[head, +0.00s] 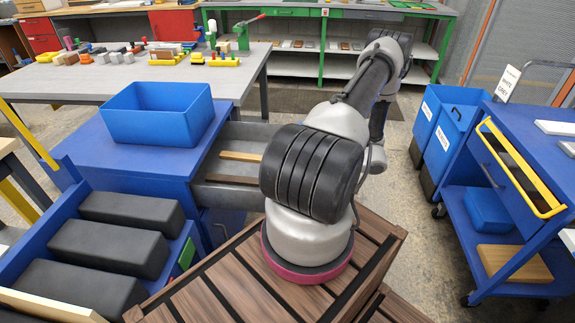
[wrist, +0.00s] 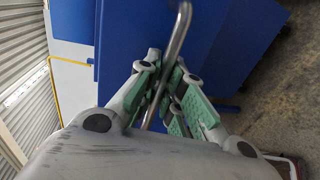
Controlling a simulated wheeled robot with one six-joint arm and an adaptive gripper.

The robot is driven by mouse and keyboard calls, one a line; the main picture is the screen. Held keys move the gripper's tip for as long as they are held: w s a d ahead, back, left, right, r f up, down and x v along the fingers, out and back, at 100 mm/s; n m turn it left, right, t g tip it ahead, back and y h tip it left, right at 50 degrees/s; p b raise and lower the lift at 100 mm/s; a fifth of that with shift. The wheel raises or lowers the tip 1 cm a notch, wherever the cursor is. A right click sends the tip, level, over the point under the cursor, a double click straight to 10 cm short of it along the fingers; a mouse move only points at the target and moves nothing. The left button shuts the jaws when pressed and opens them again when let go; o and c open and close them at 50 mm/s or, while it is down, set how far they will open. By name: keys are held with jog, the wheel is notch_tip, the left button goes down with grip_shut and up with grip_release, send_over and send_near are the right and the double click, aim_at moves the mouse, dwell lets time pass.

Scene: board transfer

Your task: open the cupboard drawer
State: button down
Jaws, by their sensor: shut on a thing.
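The blue cupboard (head: 130,155) stands left of my arm in the head view. Its drawer (head: 238,130) is pulled out on the right side, with grey walls and wooden strips (head: 240,157) inside. My arm hides the drawer's right end and front there. In the wrist view a bent metal handle (wrist: 181,27) runs across the blue drawer front (wrist: 130,35). My gripper (wrist: 166,82) has its green-padded fingers shut on this handle. The gripper is hidden in the head view.
A blue bin (head: 158,113) sits on the cupboard top. A blue trolley (head: 545,145) with a yellow rail and blue waste bins (head: 440,130) stand at the right. A workbench (head: 100,78) with small parts is behind. Some floor (head: 395,185) is clear between arm and trolley.

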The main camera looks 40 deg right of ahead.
jog(key=shift+f+v, duration=0.25)
jog(key=shift+v, duration=0.85)
jog(key=shift+f+v, duration=0.2)
jog(key=shift+v, duration=0.9)
jog(key=c, duration=1.5)
grip_release()
jog(key=shift+c, duration=0.2)
jog(key=shift+d, duration=0.1)
jog(key=v, duration=1.2)
jog(key=shift+s+f, duration=0.1)
